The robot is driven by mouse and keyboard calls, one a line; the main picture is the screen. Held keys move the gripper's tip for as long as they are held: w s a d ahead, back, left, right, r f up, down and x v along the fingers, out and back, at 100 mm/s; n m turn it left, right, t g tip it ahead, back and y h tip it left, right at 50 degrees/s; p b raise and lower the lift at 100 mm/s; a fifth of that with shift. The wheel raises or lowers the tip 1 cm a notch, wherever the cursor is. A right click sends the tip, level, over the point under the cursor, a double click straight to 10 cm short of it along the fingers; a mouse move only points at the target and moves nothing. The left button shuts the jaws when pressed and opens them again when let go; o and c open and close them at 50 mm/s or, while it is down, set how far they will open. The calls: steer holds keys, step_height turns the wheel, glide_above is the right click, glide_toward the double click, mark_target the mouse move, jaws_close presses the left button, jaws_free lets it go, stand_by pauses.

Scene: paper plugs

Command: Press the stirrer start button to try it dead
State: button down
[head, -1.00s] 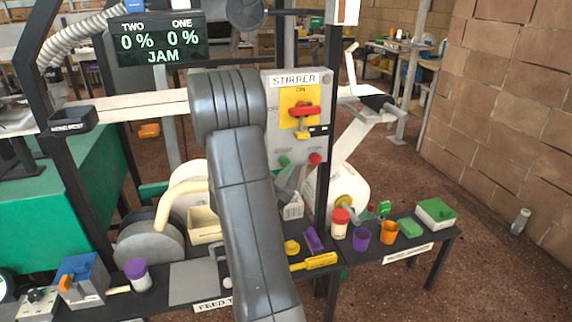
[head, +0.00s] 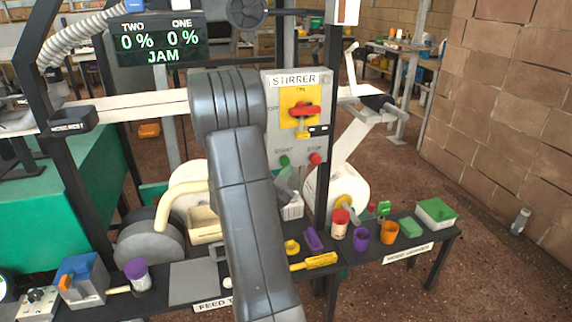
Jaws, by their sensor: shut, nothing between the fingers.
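The stirrer panel (head: 279,118) is a grey box labelled STIRRER on a dark post. Its green start button (head: 284,160) is at the lower left, beside the red stop button (head: 315,159). A red switch handle (head: 304,109) lies roughly level on a yellow plate, with ON printed above it. A yellow piece and a dark tag hang below the handle. My gripper (head: 285,178) is mostly hidden behind my own arm; a grey part shows just below the green button. I cannot tell whether it touches the panel.
The display (head: 160,40) reads TWO 0 %, ONE 0 %, JAM. The dark bench (head: 345,258) below holds a red-lidded jar (head: 340,222), a purple cup (head: 361,239), an orange cup (head: 389,233) and a yellow tool (head: 314,262). A white roll (head: 350,190) stands behind.

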steer(key=shift+w+a+b, duration=0.1)
steer(key=shift+w+b, duration=0.2)
steer(key=shift+w, duration=0.15)
steer(key=shift+w+a, duration=0.2)
steer(key=shift+w, duration=0.25)
stand_by(0.8)
steer(key=shift+s, duration=0.1)
steer(key=shift+s+d+b, duration=0.3)
steer(key=shift+s+b, duration=0.3)
steer(key=shift+s, duration=0.15)
steer(key=s, duration=0.1)
steer(key=s+d+b, duration=0.1)
steer(key=s, duration=0.1)
steer(key=s+b, duration=0.1)
steer(key=shift+s+d, duration=0.3)
steer(key=shift+s, duration=0.1)
stand_by(0.6)
